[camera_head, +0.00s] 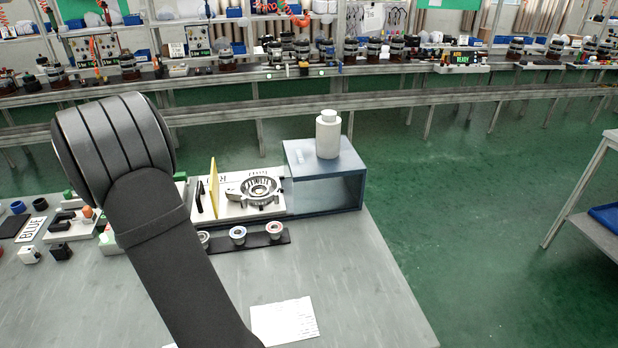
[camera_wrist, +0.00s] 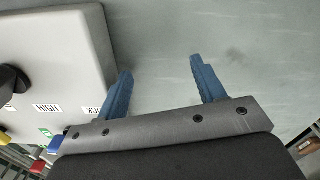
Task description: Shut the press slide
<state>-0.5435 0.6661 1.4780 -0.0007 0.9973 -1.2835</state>
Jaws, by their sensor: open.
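The press is a blue-grey box (camera_head: 345,192) near the table's far right edge, with an open front. A white slide plate (camera_head: 238,210) sticks out of its left side, carrying a metal alternator housing (camera_head: 258,188). A yellow upright panel (camera_head: 214,187) and a black handle (camera_head: 199,196) stand at the plate's left end. In the wrist view my gripper (camera_wrist: 161,82) has two blue fingers spread apart with nothing between them. A white block (camera_wrist: 60,55) with HIGH and a partly hidden label lies left of the fingers. My arm hides my gripper in the head view.
A white bottle (camera_head: 328,134) stands on the press box. A dark strip (camera_head: 268,240) with small round parts lies in front of the slide. A paper sheet (camera_head: 284,321) lies near the front. The table's right front is bare.

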